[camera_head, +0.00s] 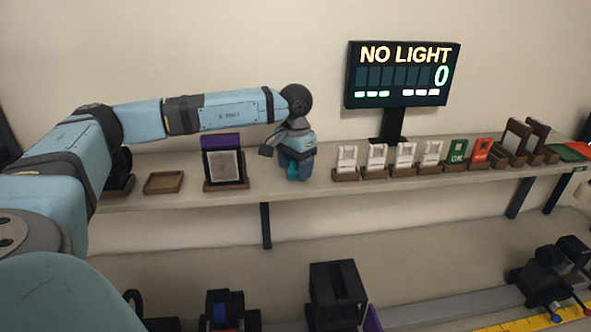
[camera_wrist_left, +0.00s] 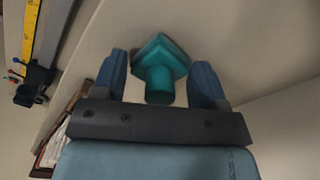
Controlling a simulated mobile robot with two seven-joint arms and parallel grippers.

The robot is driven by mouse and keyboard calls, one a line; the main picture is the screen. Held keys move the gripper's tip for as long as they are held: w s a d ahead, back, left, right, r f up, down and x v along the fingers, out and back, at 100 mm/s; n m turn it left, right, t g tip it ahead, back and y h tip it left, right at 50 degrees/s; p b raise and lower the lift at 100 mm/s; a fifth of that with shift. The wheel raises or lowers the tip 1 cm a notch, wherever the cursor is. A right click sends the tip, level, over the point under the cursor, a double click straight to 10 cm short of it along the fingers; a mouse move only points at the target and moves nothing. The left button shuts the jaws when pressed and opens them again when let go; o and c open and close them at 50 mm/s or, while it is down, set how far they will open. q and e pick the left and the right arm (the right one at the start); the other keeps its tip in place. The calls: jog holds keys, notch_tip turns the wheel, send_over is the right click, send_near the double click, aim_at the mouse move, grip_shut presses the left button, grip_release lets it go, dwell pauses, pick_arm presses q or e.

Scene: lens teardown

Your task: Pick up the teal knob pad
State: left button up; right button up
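The teal knob pad (camera_wrist_left: 160,62) shows in the left wrist view as a square teal plate with a round knob pointing toward my gripper. My left gripper (camera_wrist_left: 160,80) is open, with one blue finger on each side of the knob and a visible gap at both sides. In the head view the left gripper (camera_head: 296,172) is over the shelf, and a bit of the teal knob pad (camera_head: 291,167) shows beside its fingers. The rest of the pad is hidden behind the gripper there. My right gripper is not seen.
On the shelf (camera_head: 330,187), a framed panel with a purple top (camera_head: 222,160) and an empty wooden tray (camera_head: 163,182) stand to the left. Several white cards (camera_head: 376,158) in wooden holders stand to the right. A display (camera_head: 403,75) reads "NO LIGHT". Dark devices (camera_head: 337,294) stand on the lower bench.

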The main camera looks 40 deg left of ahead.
pick_arm(q)
jog(key=shift+r, duration=0.15)
notch_tip(320, 180, up, 20)
jog(key=b, duration=0.2)
dwell(0.6)
jog(key=o, duration=0.4)
jog(key=shift+c, duration=1.5)
jog(key=shift+f, duration=0.2)
